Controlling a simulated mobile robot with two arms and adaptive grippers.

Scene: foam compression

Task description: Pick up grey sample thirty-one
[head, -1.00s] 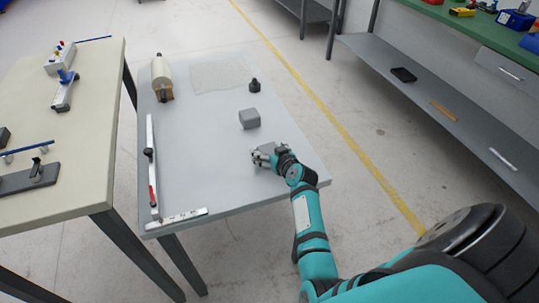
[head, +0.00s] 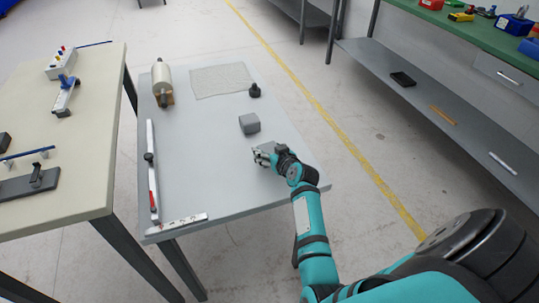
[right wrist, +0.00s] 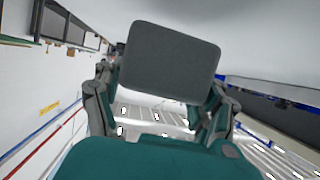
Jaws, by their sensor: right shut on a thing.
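A grey foam block (right wrist: 170,60) with rounded corners sits between the fingers of my right gripper (right wrist: 160,90) in the right wrist view, and the gripper is shut on it. In the head view my right gripper (head: 264,155) is near the right edge of the grey table, and the held block (head: 269,147) shows only in part. A second grey block (head: 249,123) stands on the table just beyond the gripper, apart from it. No number can be read on either block. My left gripper is not in view.
The grey table (head: 205,165) also holds a cream roller (head: 161,80), a flat mesh sheet (head: 222,81), a small dark knobbed piece (head: 254,90) and a ruler (head: 176,222). A beige table (head: 75,165) stands at the left. The table's middle is clear.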

